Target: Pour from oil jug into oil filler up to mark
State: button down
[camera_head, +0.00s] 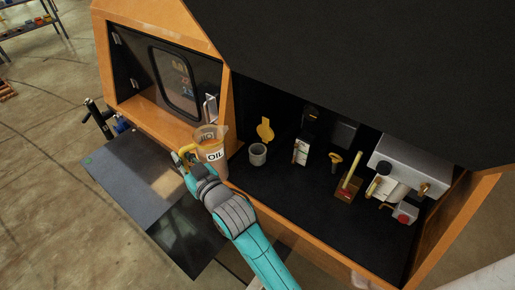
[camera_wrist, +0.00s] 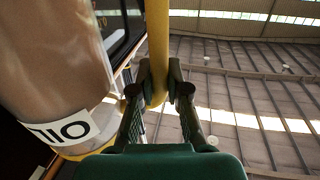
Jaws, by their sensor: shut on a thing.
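The oil jug (camera_head: 208,139) is a clear brownish vessel with a white OIL label and a yellow handle, standing about upright at the left edge of the open bay. My gripper (camera_head: 188,163) is shut on its yellow handle. In the wrist view the fingers (camera_wrist: 160,92) close on the handle (camera_wrist: 158,45), with the jug body (camera_wrist: 55,65) at left. A grey round cup-like neck (camera_head: 258,155), apparently the oil filler, stands just right of the jug. A raised yellow cap (camera_head: 265,130) is behind it. The filler's inside and any mark are too small to make out.
A dark hood (camera_head: 370,60) overhangs the bay. An orange frame post (camera_head: 225,105) is behind the jug.

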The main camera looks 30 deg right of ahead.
aim_at(213, 133)
jog(key=shift+r, duration=0.2)
jog(key=shift+d+r+m+t, duration=0.3)
jog(key=shift+d+r+m, duration=0.4)
jog(key=shift+r+m, duration=0.35)
jog(key=shift+s+d+r+m, duration=0.1)
jog(key=shift+d+r+m, duration=0.45)
jog(key=shift+d+m, duration=0.4)
jog(key=shift+d+r+m+t, duration=0.3)
jog(key=shift+d+m, duration=0.3)
jog(key=shift+m, duration=0.3)
jog(key=shift+d+r+m, duration=0.15)
jog(key=shift+d+m, duration=0.35)
jog(key=shift+d, duration=0.05)
jog(key=shift+d+r+m+h, duration=0.1)
jog(key=shift+d+m+h, duration=0.3)
jog(key=shift+d+m, duration=0.15)
jog(key=shift+d+m+t+p, duration=0.3)
jog(key=shift+d+m, duration=0.4)
jog(key=shift+m, duration=0.15)
jog(key=shift+d+m+h, duration=0.3)
jog(key=shift+d+m, duration=0.3)
jog(key=shift+m, duration=0.5)
jog(key=shift+d+f+m+t+p, duration=0.3)
jog(key=shift+d+f+m+p, duration=0.25)
jog(key=shift+m, duration=0.25)
dwell(1.0)
